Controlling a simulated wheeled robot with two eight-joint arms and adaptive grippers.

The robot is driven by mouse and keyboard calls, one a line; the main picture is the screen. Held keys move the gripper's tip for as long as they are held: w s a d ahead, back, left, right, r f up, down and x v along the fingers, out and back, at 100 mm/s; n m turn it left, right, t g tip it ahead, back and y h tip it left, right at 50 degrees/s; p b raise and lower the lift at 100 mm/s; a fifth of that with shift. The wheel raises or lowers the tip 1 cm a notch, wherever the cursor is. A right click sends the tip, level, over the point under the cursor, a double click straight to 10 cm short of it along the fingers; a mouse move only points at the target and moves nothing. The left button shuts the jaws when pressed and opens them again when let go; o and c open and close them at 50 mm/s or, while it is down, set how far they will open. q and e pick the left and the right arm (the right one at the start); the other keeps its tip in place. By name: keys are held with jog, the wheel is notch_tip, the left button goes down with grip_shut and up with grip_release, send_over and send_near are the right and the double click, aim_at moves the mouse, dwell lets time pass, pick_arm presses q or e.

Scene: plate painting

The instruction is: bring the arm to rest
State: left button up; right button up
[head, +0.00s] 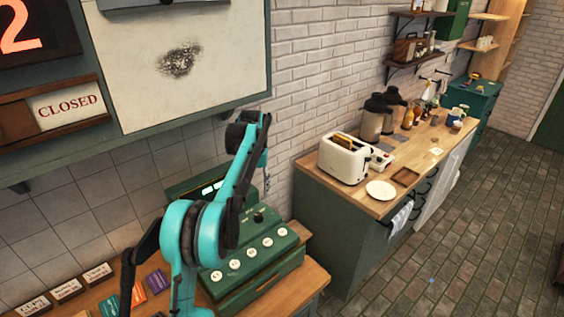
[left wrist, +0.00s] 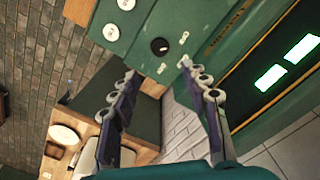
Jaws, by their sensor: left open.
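My left arm (head: 190,225), turquoise with dark joints, rises from the bottom of the head view in front of a green cash register (head: 255,262). Its forearm reaches up to a dark wrist in front of the tiled wall. My left gripper (head: 266,180) is small and partly hidden behind the forearm there. In the left wrist view the same gripper (left wrist: 158,70) has its two fingers spread wide, with nothing between them. The register's green face with white round buttons and a black knob shows beyond the fingertips. My right gripper is in neither view.
A wooden counter (head: 312,277) under the register holds small coloured cards and signs at left. A second counter holds a white toaster (head: 343,158), a white plate (head: 381,190) and flasks. A whiteboard (head: 185,60) hangs on the wall. The brick floor at right is clear.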

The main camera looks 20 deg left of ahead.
pick_arm(q)
jog(key=s+d+m+t+b, duration=0.1)
jog(key=s+d+t+b, duration=0.1)
jog(key=s+d+b, duration=0.4)
jog(key=s+d+t+b, duration=0.1)
jog(key=s+d+b, duration=0.2)
jog(key=s, duration=0.5)
jog(key=s+d+f+m+t+b, duration=0.1)
jog(key=s+d+f+t+b, duration=0.1)
jog(key=s+f, duration=0.7)
jog(key=s+d+f+m+t+b, duration=0.1)
jog(key=s+d+f+t+b, duration=0.1)
jog(key=s+d+f+b, duration=0.2)
jog(key=s+f+b, duration=0.2)
jog(key=s+f, duration=0.2)
jog(key=s, duration=0.2)
jog(key=shift+d+f, duration=0.2)
jog(key=shift+f, duration=0.15)
